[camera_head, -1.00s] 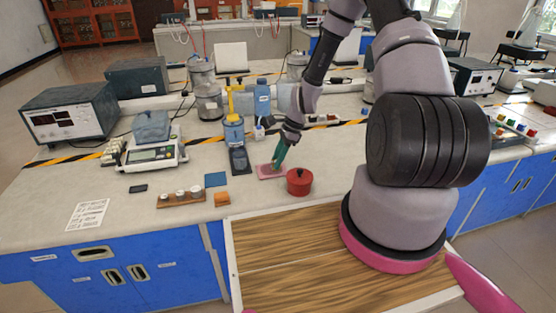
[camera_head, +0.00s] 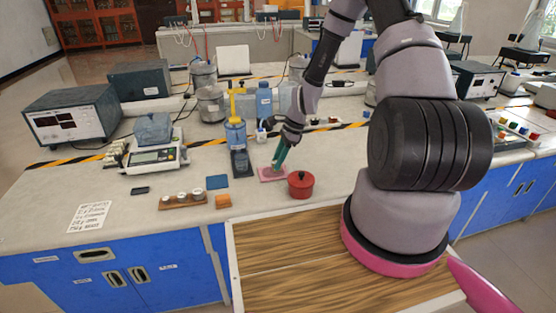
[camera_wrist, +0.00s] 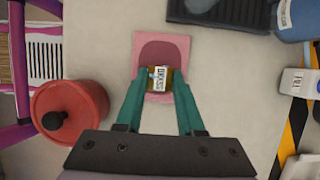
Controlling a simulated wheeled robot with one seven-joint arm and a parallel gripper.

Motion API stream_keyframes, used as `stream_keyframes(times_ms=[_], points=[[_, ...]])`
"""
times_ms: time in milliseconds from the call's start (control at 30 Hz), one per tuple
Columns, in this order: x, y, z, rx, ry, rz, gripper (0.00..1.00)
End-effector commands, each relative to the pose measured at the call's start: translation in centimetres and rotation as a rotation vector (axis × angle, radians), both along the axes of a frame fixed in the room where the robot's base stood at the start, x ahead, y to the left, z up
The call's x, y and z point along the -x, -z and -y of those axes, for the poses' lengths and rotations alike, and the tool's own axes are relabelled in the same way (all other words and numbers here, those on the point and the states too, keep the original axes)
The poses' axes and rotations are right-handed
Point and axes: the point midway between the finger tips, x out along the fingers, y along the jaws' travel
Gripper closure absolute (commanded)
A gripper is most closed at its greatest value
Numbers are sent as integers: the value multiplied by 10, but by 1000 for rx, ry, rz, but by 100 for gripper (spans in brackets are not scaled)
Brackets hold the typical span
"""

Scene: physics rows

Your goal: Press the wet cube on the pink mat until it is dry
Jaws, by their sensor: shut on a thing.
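The pink mat (camera_head: 266,177) lies on the bench top, left of a red lidded pot. It also shows in the wrist view (camera_wrist: 139,48), with a darker rounded patch on its upper middle. My gripper (camera_wrist: 159,82) has green fingers pointing down over the mat. They are shut on a small yellowish-brown cube (camera_wrist: 150,86) with a white printed label on its face. The fingertips also show at the mat in the head view (camera_head: 278,165). I cannot tell whether the cube touches the mat, and its wetness cannot be judged.
The red pot (camera_head: 300,186) stands close to the mat's right. A blue square (camera_head: 216,182), an orange cube (camera_head: 223,201) and a wooden weight block (camera_head: 183,200) lie nearer the front left.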

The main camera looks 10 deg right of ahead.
Motion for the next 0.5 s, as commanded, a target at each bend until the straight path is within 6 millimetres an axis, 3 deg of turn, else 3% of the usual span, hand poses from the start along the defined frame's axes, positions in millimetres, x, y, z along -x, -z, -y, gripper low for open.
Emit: stream_keyframes(times_ms=[500], points=[[0, 8, 0, 0, -1, 0, 100]])
